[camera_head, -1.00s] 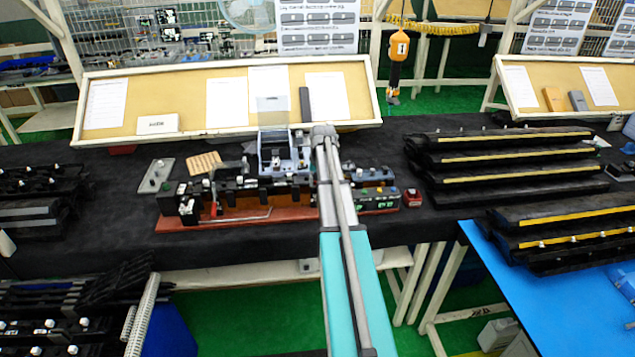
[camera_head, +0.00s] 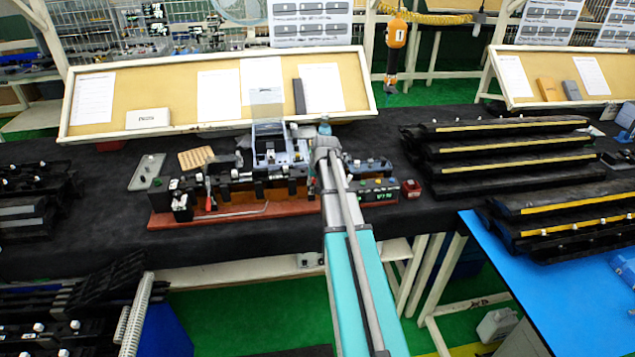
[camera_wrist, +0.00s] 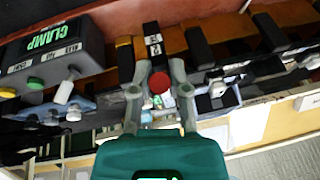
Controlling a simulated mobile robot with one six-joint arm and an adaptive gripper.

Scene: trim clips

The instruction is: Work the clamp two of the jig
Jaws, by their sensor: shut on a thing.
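The jig (camera_head: 232,213) is a long row of black fixtures on a red-brown base on the black-covered bench. In the wrist view my gripper (camera_wrist: 156,78) has its two grey fingers on either side of a round red knob (camera_wrist: 159,82), and it is shut on it. A black upright piece with white labels (camera_wrist: 153,42) stands just beyond the knob; I cannot read its number. Another red-handled clamp (camera_head: 208,190) stands at the jig's left end in the head view. There my arm hides my fingers and the held knob.
A dark control box marked CLAMP (camera_wrist: 45,52) with green and white buttons is beside the gripper. A clear-lidded grey-blue box (camera_head: 280,150) stands behind the jig. Stacked black trim parts (camera_head: 500,150) lie to the right. A small red-topped block (camera_head: 411,188) sits at the jig's right end.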

